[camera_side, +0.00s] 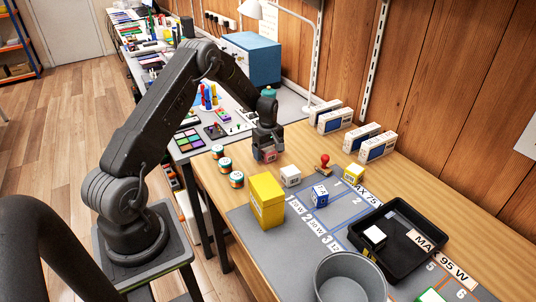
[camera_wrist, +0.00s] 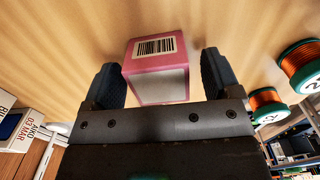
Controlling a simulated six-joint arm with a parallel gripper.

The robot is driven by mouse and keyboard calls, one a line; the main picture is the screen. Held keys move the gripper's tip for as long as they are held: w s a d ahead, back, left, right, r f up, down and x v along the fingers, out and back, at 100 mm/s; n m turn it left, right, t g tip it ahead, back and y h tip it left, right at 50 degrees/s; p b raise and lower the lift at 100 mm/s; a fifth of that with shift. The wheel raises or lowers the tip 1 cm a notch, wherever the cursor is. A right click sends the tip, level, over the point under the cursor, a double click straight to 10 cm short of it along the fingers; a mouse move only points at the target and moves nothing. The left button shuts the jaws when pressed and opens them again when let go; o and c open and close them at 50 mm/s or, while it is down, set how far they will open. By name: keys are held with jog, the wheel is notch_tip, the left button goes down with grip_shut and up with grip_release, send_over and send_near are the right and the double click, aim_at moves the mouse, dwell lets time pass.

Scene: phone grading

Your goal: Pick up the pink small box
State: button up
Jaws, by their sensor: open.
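The pink small box (camera_wrist: 157,70) has a white label with a barcode on its top and a pale front face. It sits on the wooden table in the wrist view. My gripper (camera_wrist: 160,80) is open, with one dark finger on each side of the box. In the side view my gripper (camera_side: 267,150) points down over the pink box (camera_side: 269,156), which is mostly hidden by the fingers. I cannot tell whether either finger touches the box.
Spools (camera_side: 224,165) stand to the left of my gripper. A white box (camera_side: 290,176), a yellow box (camera_side: 267,203), a blue box (camera_side: 320,195) and a red stamp (camera_side: 325,163) stand nearby. A black tray (camera_side: 424,258) and a grey bin (camera_side: 350,278) lie toward the front.

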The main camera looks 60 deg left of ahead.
jog(key=shift+f, duration=0.1)
jog(key=c, duration=1)
